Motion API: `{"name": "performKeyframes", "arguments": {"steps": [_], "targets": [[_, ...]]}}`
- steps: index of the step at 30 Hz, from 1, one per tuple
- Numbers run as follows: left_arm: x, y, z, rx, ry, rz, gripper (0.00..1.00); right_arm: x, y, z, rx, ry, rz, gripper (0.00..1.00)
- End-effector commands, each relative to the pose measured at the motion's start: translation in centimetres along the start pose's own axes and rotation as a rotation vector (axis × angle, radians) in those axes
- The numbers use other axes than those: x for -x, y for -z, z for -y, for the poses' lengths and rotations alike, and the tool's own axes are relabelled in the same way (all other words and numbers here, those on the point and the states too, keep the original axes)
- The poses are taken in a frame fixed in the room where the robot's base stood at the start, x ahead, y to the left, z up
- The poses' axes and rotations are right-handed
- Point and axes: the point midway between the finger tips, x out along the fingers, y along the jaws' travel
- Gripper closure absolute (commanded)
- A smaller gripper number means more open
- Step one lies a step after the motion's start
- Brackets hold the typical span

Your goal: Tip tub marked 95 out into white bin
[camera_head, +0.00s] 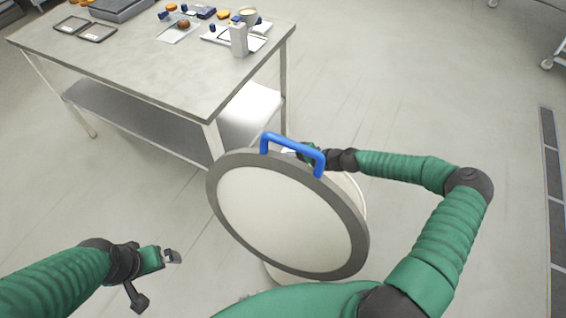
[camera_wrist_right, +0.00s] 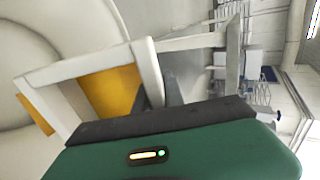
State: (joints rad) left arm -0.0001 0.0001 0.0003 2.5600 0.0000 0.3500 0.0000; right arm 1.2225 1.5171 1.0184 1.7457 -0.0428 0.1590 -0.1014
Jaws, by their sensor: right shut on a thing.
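A round lid (camera_head: 285,218) with a cream face, grey rim and blue handle (camera_head: 293,146) stands tilted up in front of me. Behind it shows part of a pale round bin (camera_head: 356,190); its inside is hidden. My right gripper (camera_head: 303,151) is behind the blue handle, partly hidden. In the right wrist view it is shut on a white frame-like part (camera_wrist_right: 88,66), with a yellow-orange surface (camera_wrist_right: 112,90) behind. I cannot tell whether this is the tub; no 95 mark is readable. My left gripper (camera_head: 157,279) is open and empty over the floor.
A steel table (camera_head: 190,72) at the upper left has trays (camera_head: 85,29), a white upright box (camera_head: 239,40) and several small things on it. A lower shelf (camera_head: 140,118) runs beneath.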

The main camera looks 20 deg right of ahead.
Motion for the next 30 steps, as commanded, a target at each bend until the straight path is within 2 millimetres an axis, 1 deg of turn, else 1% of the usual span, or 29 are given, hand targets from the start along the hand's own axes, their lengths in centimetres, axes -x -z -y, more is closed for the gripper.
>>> {"name": "performKeyframes", "arguments": {"steps": [1, 3, 24, 30], "targets": [[-0.8, -0.2, 0.0, 0.0, 0.0, 0.0, 0.0, -0.1, 0.0, -0.3, -0.002, 0.017, 0.001, 1.0], [-1.3, -0.3, 0.0, 0.0, 0.0, 0.0, 0.0, 0.1, -0.1, -0.3, -0.003, 0.039, 0.001, 1.0], [-6.6, -1.6, 0.0, 0.0, 0.0, 0.0, 0.0, 2.1, 0.0, -0.8, -0.001, 0.256, 0.001, 1.0], [-7.7, -1.8, 0.0, 0.0, 0.0, 0.0, 0.0, 2.8, -0.1, -0.6, -0.001, 0.309, 0.002, 1.0]]}}
